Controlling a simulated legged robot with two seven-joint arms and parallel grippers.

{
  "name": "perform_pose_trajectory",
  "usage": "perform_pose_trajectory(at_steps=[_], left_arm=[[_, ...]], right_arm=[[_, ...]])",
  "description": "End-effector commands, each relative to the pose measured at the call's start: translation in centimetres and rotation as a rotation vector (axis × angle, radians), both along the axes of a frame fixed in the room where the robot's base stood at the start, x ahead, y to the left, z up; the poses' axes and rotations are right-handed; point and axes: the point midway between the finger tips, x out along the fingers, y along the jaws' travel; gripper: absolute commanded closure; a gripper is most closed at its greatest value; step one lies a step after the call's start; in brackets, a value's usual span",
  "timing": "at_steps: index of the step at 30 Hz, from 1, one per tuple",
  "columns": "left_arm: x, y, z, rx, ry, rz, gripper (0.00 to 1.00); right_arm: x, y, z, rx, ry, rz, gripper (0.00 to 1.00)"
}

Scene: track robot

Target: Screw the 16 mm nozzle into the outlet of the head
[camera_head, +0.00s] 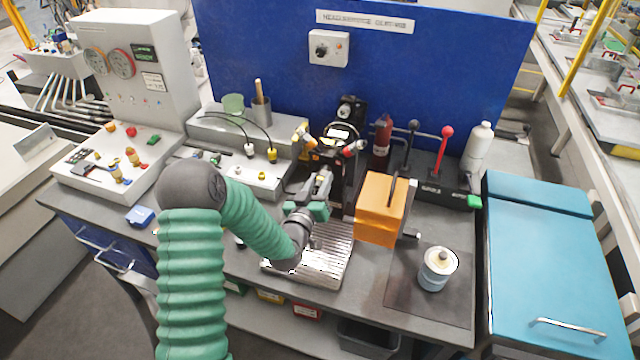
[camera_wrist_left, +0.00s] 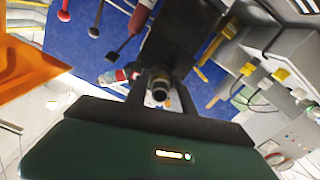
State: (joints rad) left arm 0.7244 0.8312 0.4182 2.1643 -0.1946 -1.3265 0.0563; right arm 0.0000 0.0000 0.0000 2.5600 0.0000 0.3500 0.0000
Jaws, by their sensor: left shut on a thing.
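My left gripper (camera_head: 320,187) reaches over the ribbed metal tray toward the black head (camera_head: 342,150) at the middle of the bench. In the left wrist view the gripper (camera_wrist_left: 160,88) is shut on the nozzle (camera_wrist_left: 160,93), a small dark round piece with a brassy ring. The dark head (camera_wrist_left: 183,35) is just beyond the nozzle in that view. The outlet is hidden, and I cannot tell whether the nozzle touches it. In the head view the nozzle is hard to make out at the fingertips. My right gripper is not in view.
An orange box (camera_head: 380,209) stands close right of my left gripper. A white-topped can (camera_head: 438,268) sits on the dark mat (camera_head: 405,290). A red bottle (camera_head: 382,140) and levers stand behind. The ribbed tray (camera_head: 330,262) is below my arm. The blue cabinet top (camera_head: 550,260) is clear.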

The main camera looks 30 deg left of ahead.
Motion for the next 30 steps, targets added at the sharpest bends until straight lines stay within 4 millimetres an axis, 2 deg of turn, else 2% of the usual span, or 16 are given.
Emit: perform_pose_trajectory(at_steps=[1, 21, 25, 30], left_arm=[[0.1, -0.2, -0.3, 0.056, 0.01, -0.003, 1.0], [0.1, -0.1, -0.3, 0.738, 0.173, -0.003, 1.0], [0.1, -0.1, -0.2, 0.826, 0.196, -0.003, 1.0], [0.1, -0.1, 0.0, 0.84, 0.2, -0.002, 1.0]], right_arm=[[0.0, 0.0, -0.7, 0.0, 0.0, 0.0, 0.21], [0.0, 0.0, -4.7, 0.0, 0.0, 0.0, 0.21], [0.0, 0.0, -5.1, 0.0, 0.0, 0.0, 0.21], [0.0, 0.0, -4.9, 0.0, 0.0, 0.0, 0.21]])
